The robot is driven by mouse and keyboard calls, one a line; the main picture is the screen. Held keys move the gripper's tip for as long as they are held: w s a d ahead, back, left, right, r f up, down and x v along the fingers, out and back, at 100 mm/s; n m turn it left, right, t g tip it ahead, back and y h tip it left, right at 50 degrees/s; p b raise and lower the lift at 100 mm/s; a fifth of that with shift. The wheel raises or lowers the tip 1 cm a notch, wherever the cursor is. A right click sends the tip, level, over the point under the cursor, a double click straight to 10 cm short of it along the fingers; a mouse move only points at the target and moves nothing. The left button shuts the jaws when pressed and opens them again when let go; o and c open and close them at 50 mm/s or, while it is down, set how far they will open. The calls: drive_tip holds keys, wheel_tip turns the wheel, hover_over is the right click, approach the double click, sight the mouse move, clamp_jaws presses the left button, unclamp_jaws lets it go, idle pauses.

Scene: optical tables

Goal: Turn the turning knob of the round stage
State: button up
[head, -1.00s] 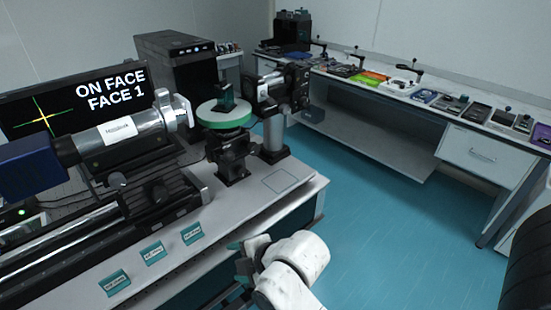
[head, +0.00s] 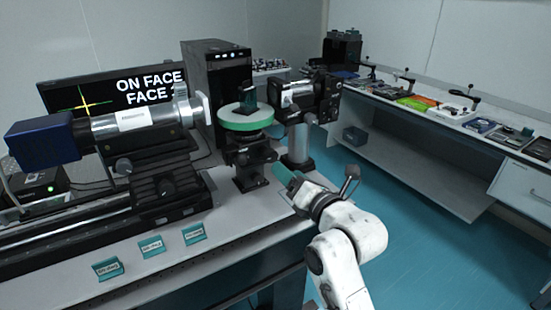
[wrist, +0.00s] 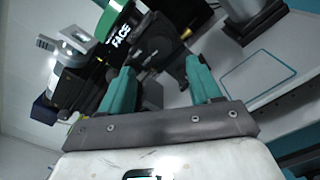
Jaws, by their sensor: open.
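The round stage (head: 247,127) has a white top with a green rim and stands on a black mount on the near optical table. A small dark teal block (head: 248,99) sits on its top. My gripper (head: 282,177) is open, with teal fingers, in front and right of the black mount under the stage. In the wrist view, my gripper (wrist: 158,72) points toward dark mount parts (wrist: 152,50), with a gap between the fingers. The green stage rim (wrist: 112,16) shows at the top. The turning knob cannot be told apart clearly from the black mount.
A silver tube instrument (head: 135,122) lies left of the stage, with a monitor (head: 110,92) behind. A black optical unit on a post (head: 300,145) stands close right of the stage. Small teal labels (head: 151,247) stand on the table front. A side bench (head: 440,170) holds several items.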

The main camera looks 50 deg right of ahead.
sight(272, 158)
drive_tip(key=p+x, duration=0.1)
drive_tip(key=x, duration=0.7)
drive_tip(key=shift+w+d, duration=0.1)
drive_tip(key=shift+w, duration=0.3)
drive_tip(key=c, duration=1)
drive_tip(key=shift+m, duration=0.3)
